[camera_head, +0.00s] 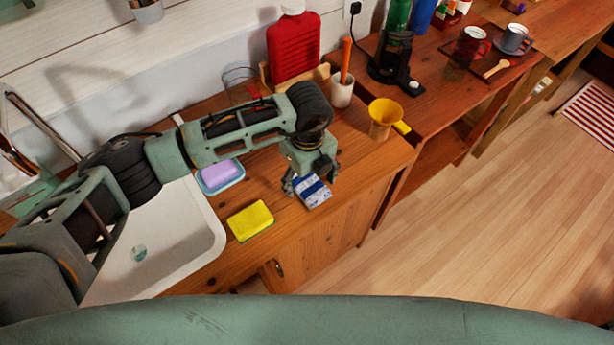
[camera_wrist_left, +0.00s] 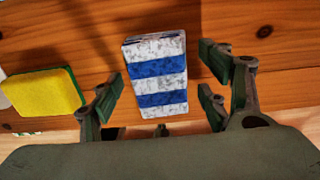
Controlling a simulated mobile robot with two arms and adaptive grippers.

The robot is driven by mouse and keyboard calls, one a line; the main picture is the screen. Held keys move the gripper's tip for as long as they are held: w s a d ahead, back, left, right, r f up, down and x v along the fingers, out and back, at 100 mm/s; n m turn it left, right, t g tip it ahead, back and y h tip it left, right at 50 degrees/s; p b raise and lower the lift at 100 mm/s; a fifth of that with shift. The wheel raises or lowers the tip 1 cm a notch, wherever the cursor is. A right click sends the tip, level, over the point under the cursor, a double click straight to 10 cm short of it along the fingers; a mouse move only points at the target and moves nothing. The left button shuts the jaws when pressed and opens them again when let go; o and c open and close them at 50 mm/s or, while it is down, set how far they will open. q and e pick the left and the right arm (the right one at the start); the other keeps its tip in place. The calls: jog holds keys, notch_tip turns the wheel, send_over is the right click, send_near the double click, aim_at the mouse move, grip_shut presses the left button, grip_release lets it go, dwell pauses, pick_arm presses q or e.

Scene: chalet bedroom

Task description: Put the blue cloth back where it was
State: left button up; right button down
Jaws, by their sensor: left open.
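The blue cloth, folded with blue and white stripes (camera_head: 313,192), lies on the wooden counter (camera_head: 290,235) near its front edge. It also shows in the left wrist view (camera_wrist_left: 156,76). My left gripper (camera_head: 307,181) is above the cloth, pointing down. In the left wrist view, its fingers (camera_wrist_left: 160,95) are spread apart, with the cloth lying between them and clear room on both sides. The gripper hides part of the cloth in the head view. My right gripper is not in view.
A yellow sponge (camera_head: 250,221) lies left of the cloth, and a purple soap in a blue dish (camera_head: 220,177) is behind it. The white sink (camera_head: 165,235) is at left. A yellow funnel (camera_head: 384,117) and a white cup (camera_head: 342,90) stand at the back right.

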aim_at(308, 182)
pick_arm(q)
jog(key=shift+r, duration=0.1)
jog(key=shift+r, duration=0.2)
notch_tip(308, 182, up, 12)
jog(key=b, duration=0.2)
jog(key=shift+f, duration=0.15)
jog(key=shift+s+d, duration=0.1)
jog(key=shift+s, duration=0.05)
